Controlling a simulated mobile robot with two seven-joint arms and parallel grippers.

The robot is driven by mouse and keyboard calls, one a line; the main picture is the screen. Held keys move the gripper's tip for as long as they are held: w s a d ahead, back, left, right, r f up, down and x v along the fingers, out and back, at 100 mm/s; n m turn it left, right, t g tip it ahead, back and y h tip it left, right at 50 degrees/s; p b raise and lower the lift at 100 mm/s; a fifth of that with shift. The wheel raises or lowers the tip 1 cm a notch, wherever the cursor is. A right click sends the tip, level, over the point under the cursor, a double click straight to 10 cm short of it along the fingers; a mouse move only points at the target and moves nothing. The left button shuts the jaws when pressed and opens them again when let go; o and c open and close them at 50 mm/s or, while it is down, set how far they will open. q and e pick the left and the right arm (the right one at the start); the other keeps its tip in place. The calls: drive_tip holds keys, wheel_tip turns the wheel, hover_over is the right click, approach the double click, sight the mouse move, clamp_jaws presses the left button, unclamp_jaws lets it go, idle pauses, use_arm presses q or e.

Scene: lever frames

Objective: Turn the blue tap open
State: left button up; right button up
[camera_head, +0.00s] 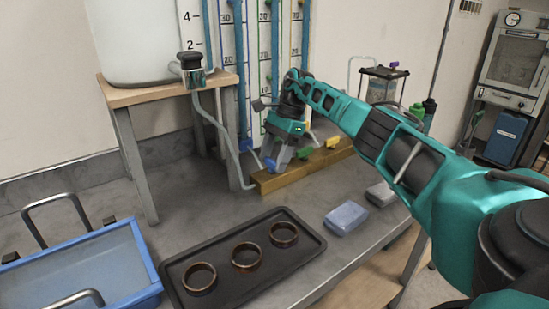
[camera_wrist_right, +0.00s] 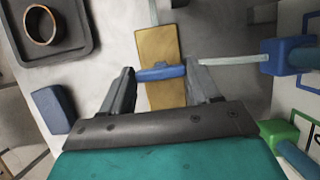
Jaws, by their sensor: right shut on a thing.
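The blue tap (camera_wrist_right: 160,73) has a bar-shaped handle on a wooden block (camera_wrist_right: 157,45). In the wrist view the handle lies crosswise to the block's length. My right gripper (camera_wrist_right: 161,74) has a finger at each end of the handle and is shut on it. In the head view the right gripper (camera_head: 275,163) reaches down to the left part of the wooden block (camera_head: 285,180), and its fingers mostly hide the blue tap (camera_head: 269,163). My left gripper is not in view.
A green tap (camera_head: 306,153) and a yellow tap (camera_head: 333,142) sit further right on the block. Upright tubes with scales stand behind. A black tray (camera_head: 225,290) with rings, a blue basin (camera_head: 150,293) and a blue sponge (camera_head: 346,217) lie in front.

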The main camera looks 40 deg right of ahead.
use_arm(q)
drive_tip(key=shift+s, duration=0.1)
use_arm(e)
drive_tip(key=shift+r, duration=0.1)
drive_tip(key=o, duration=1.1)
drive_tip(key=shift+c, duration=0.2)
